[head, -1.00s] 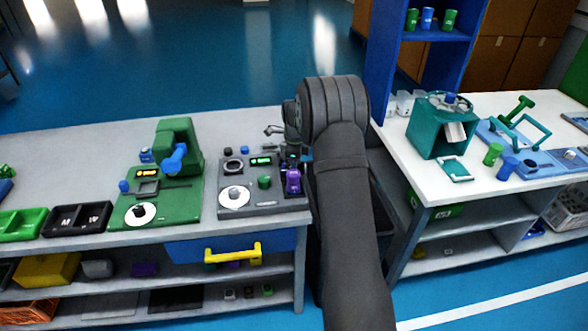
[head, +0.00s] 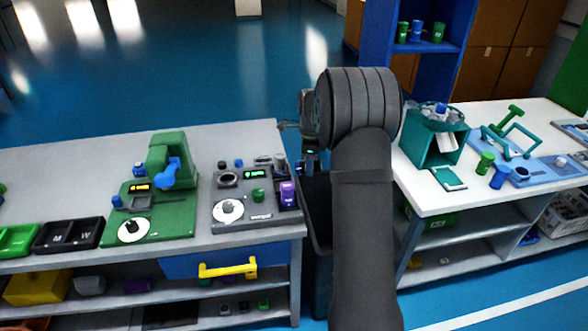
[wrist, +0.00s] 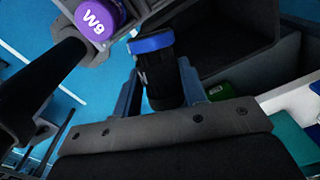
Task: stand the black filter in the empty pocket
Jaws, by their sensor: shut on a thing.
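In the wrist view the black filter (wrist: 165,92), a dark cylinder with a blue rim, is between the two fingers of my gripper (wrist: 160,70), which is shut on it. Part of a white letter shows on its side. In the head view my gripper is mostly hidden behind my arm, over the gap between the two tables. A purple filter marked W9 (wrist: 97,18) stands in a grey holder at the upper left of the wrist view. It also shows at the right edge of the grey station (head: 287,195). I cannot make out the empty pocket clearly.
A dark open bin (head: 318,215) stands in the gap between the tables. A green station (head: 155,215) is left of the grey one. A teal box machine (head: 435,140) and blue fixtures stand on the right table. The left table's back strip is clear.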

